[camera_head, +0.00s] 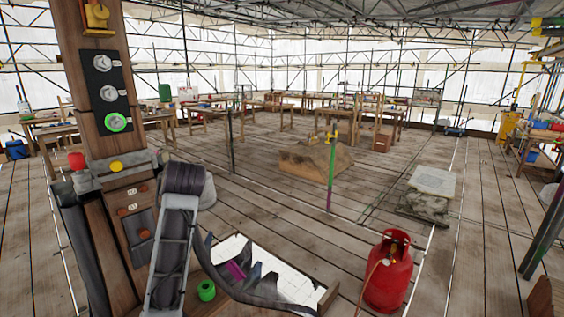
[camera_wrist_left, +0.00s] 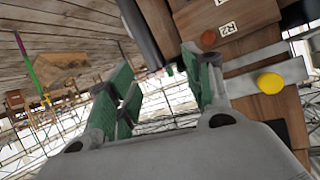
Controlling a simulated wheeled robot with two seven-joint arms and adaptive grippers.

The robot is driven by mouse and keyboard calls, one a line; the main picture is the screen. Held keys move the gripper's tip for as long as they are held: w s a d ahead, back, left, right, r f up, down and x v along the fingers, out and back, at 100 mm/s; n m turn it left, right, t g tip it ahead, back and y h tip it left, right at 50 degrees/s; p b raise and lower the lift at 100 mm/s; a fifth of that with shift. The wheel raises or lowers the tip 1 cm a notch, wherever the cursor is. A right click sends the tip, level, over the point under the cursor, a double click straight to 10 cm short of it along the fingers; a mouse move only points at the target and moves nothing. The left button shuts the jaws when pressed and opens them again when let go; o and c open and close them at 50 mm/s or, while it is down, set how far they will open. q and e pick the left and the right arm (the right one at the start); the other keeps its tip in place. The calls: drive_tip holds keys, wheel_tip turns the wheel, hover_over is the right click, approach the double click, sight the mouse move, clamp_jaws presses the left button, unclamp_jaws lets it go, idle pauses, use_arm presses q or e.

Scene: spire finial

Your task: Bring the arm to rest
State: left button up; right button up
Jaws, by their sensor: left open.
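My left gripper (camera_wrist_left: 160,62) shows in the left wrist view. Its two green-padded fingers stand apart, with nothing between them. That view is turned over, with the plank floor at the top. A wooden post with a yellow knob (camera_wrist_left: 270,82) and an orange knob (camera_wrist_left: 208,37) is to the right of the fingers, apart from them as far as I can tell. In the head view I cannot make out either gripper. There the wooden post (camera_head: 91,30) stands at the left, with dials and a lit green ring (camera_head: 117,122).
A white board (camera_head: 290,283) with dark sheet pieces lies in front. A red gas bottle (camera_head: 388,275) stands right of it.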

use_arm(q)
drive_tip(key=s+d+f+m+g+h, duration=0.2)
drive_tip(key=s+f, duration=0.5)
drive_tip(key=f, duration=0.4)
drive_tip(key=s+d+f+m+g+h, duration=0.1)
drive_tip(key=s+f, duration=0.5)
drive_tip(key=f, duration=0.5)
drive_tip(key=s+d+f+m+g+h, duration=0.2)
drive_tip(key=s+f, duration=0.5)
drive_tip(key=f, duration=0.3)
drive_tip(key=s+d+f+m+g+h, duration=0.1)
drive_tip(key=s+d+f, duration=0.1)
drive_tip(key=s+f, duration=0.35)
drive_tip(key=s+d+f+m+g+h, duration=0.1)
drive_tip(key=s+f, duration=0.1)
drive_tip(key=s, duration=0.7)
drive_tip(key=s+f+g, duration=0.2)
drive_tip(key=s+f, duration=0.1)
drive_tip(key=f, duration=3)
drive_tip(key=s+a+f, duration=0.2)
drive_tip(key=s+f, duration=0.8)
drive_tip(key=s, duration=0.1)
drive_tip(key=s+a+f, duration=0.2)
drive_tip(key=s+f, duration=0.7)
drive_tip(key=s, duration=0.2)
drive_tip(key=shift+s+f+g, duration=0.15)
drive_tip(key=shift+f+g, duration=0.2)
drive_tip(key=shift+g, duration=0.05)
